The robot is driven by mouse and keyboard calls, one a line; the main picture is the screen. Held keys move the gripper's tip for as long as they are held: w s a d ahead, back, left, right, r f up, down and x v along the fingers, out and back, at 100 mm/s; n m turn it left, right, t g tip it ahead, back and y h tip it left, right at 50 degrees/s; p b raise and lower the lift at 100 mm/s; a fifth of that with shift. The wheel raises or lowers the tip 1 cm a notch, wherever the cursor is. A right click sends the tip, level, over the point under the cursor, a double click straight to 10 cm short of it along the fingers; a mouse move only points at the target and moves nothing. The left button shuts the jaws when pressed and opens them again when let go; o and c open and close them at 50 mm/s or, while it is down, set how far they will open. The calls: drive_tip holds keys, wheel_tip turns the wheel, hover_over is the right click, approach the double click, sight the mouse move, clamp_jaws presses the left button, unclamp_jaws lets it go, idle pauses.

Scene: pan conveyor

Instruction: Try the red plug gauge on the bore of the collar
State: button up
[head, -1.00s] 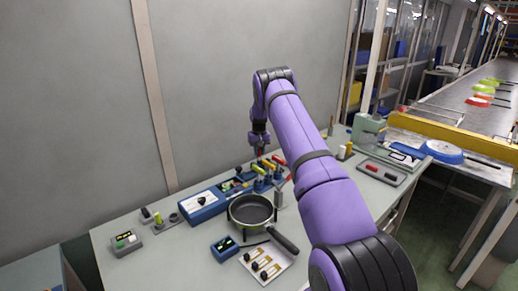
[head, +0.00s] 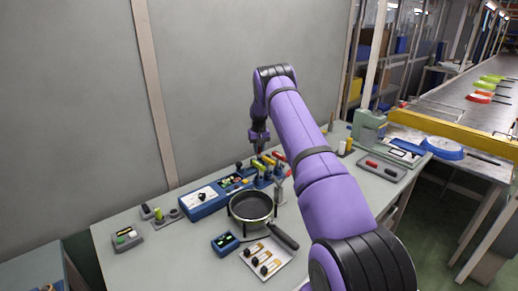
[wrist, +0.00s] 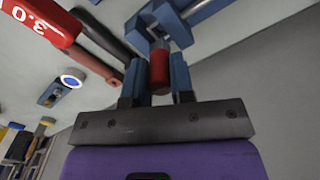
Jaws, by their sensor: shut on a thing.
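My gripper (wrist: 158,85) is shut on a red cylinder, the red plug gauge (wrist: 159,68), in the wrist view. The gauge sits upright between the two blue fingers. Its far end meets or overlaps a blue bracket-like part (wrist: 180,35), and I cannot tell whether they touch. In the head view my gripper (head: 258,142) is low over the blue rack (head: 262,182) with coloured handles, and the held gauge is not distinct there. A small grey ring (head: 175,214) at the left of the bench may be the collar; I cannot be sure.
A large red handle marked 3.0 (wrist: 40,20) lies close by in the wrist view. A dark pan (head: 251,204) stands in front of the rack, with a blue box (head: 224,243) and a pale tray (head: 285,255) nearby.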

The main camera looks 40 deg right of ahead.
sight(259, 154)
drive_tip(key=shift+f, duration=1.55)
idle(1.1)
drive_tip(key=shift+r, duration=0.1)
idle(0.7)
drive_tip(key=shift+r, duration=3.45)
